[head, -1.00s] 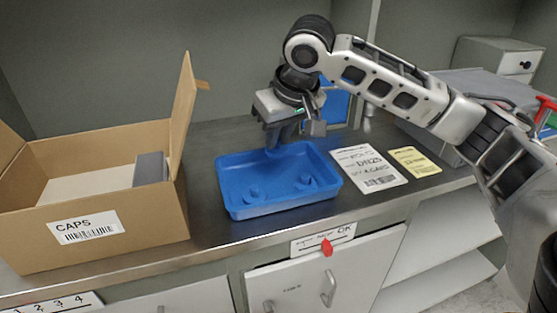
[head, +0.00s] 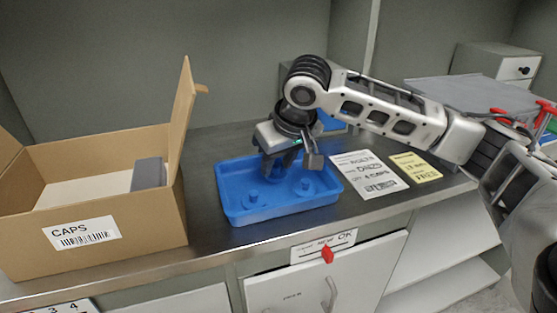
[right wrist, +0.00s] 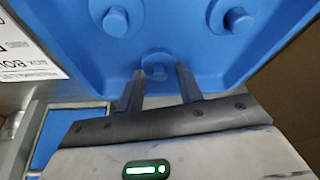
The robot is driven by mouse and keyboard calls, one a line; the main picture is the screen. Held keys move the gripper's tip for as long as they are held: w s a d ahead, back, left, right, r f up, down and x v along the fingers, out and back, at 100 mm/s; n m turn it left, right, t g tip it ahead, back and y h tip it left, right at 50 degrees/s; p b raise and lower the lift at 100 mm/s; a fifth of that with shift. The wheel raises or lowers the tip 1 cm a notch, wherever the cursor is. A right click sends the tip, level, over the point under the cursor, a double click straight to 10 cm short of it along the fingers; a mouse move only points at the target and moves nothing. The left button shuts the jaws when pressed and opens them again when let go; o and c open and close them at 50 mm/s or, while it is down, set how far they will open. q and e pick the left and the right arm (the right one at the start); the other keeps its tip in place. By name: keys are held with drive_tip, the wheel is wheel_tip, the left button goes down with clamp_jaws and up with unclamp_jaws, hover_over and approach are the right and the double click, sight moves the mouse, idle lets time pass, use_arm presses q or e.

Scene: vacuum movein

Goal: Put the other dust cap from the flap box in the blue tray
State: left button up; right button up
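The cardboard flap box (head: 130,230), labelled CAPS, stands open at the left; its deeper floor is hidden. The blue tray (head: 232,207) lies on the counter, right of the box. In it are round blue stubbed pieces, two near the front in the head view, at left (head: 253,196) and right (head: 305,186). I cannot tell whether they are caps or tray parts. My right gripper (head: 279,166) reaches down over the tray's rear. In the right wrist view its fingers (right wrist: 160,80) stand apart, on either side of a third round blue piece (right wrist: 158,62), with gaps beside its stub.
A grey block (head: 149,173) and a pale panel (head: 85,188) are inside the box. A raised flap (head: 183,115) stands between box and tray. A white sheet (head: 369,174) and a yellow note (head: 416,167) lie right of the tray. A blue container stands behind my gripper.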

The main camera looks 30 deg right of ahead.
use_arm(q)
drive_tip(key=shift+f, duration=0.1)
use_arm(e)
drive_tip(key=shift+r, duration=0.1)
use_arm(q)
drive_tip(key=shift+r+p, duration=0.4)
drive_tip(key=shift+p, duration=0.7)
use_arm(e)
drive_tip(key=v, duration=1.2)
use_arm(q)
drive_tip(key=shift+a+r, duration=0.1)
